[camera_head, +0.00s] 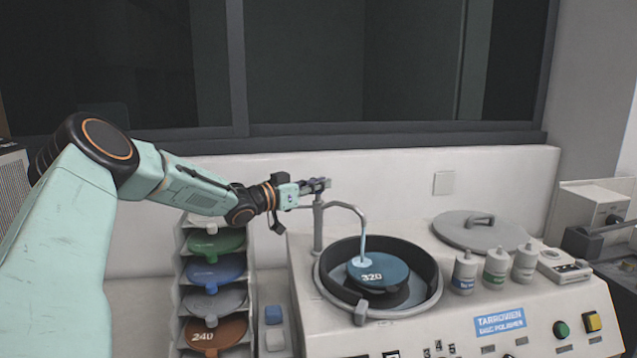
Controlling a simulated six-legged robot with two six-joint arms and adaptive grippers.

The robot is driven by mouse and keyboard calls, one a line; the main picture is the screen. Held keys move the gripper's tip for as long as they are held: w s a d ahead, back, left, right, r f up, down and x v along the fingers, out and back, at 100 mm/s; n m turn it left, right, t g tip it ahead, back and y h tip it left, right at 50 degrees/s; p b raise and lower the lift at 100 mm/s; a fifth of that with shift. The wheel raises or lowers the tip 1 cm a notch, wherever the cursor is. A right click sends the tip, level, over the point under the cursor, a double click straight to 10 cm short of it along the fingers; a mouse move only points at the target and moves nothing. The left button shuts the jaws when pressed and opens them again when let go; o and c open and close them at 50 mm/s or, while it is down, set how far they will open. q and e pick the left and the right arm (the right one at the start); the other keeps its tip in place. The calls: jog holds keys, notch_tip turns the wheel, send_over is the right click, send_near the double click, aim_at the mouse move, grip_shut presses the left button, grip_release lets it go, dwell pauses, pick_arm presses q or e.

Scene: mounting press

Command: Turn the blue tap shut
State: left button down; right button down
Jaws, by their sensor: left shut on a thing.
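The tap (318,222) is a grey post with a thin curved spout at the left rear of the polisher's bowl. A pale blue stream runs from the spout's end down onto the blue disc marked 320 (378,272). My left gripper (318,186) reaches in from the left and is shut at the top of the post, on the tap's handle. The handle is mostly hidden by the fingers; only a little dark blue-purple shows there. My right gripper is not in view.
A rack (182,290) of coloured discs stands left of the polisher. A grey lid (481,228), several small bottles (495,268) and a small grey device (563,265) sit on its top at right. A white wall is close behind the tap.

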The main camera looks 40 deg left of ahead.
pick_arm(q)
jog(key=shift+m+g+h+p, duration=0.35)
jog(key=shift+m+h, duration=0.45)
jog(key=shift+h, duration=0.4)
jog(key=shift+m+g+h, duration=0.35)
jog(key=shift+m+h, duration=0.35)
jog(key=shift+h, duration=0.2)
jog(key=shift+m+g+h+b, duration=0.6)
jog(key=shift+m+h+b, duration=0.15)
jog(key=shift+h, duration=0.35)
jog(key=shift+m+g+h+b, duration=0.4)
jog(key=shift+m+h+b, duration=0.2)
jog(key=shift+b, duration=0.3)
jog(key=shift+r+g+h, duration=0.15)
jog(key=shift+g+h, duration=0.15)
jog(key=shift+h, duration=0.1)
jog(key=c, duration=1.4)
grip_release()
